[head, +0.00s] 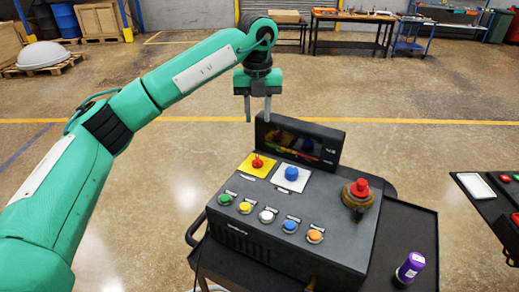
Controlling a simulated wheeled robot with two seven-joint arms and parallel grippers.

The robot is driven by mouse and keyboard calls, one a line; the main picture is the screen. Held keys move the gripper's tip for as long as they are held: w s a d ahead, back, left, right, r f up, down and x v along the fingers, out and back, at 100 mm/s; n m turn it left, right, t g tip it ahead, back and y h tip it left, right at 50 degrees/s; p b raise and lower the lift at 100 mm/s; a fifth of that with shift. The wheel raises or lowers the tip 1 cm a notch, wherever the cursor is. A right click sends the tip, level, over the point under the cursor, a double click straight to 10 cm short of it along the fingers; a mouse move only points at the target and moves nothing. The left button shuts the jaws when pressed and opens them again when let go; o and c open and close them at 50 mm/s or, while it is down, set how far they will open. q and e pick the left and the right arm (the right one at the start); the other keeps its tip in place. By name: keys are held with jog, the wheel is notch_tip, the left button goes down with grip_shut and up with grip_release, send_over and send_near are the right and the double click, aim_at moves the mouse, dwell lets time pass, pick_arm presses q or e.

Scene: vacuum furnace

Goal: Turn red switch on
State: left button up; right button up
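The red switch (257,161) is a small red knob on a yellow plate (249,170) at the back left of the sloped control box (285,235). My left gripper (258,118) hangs above and behind the box's back left, fingers pointing down. The fingers are apart with nothing between them. In the picture the fingertips are above the red switch and do not touch it. The switch's exact position is too small to read. My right gripper is not in view.
A blue knob (291,174) on a white plate sits right of the red switch. Several coloured buttons line the front. A large red button (361,187) is at the right. A dark display (298,140) rises behind.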

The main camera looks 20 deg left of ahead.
aim_at(257, 158)
pick_arm(q)
notch_tip(257, 158, down, 12)
jog(key=p, duration=0.5)
jog(key=shift+s+p, duration=0.15)
jog(key=shift+p, duration=0.25)
jog(key=shift+f, duration=0.75)
grip_shut()
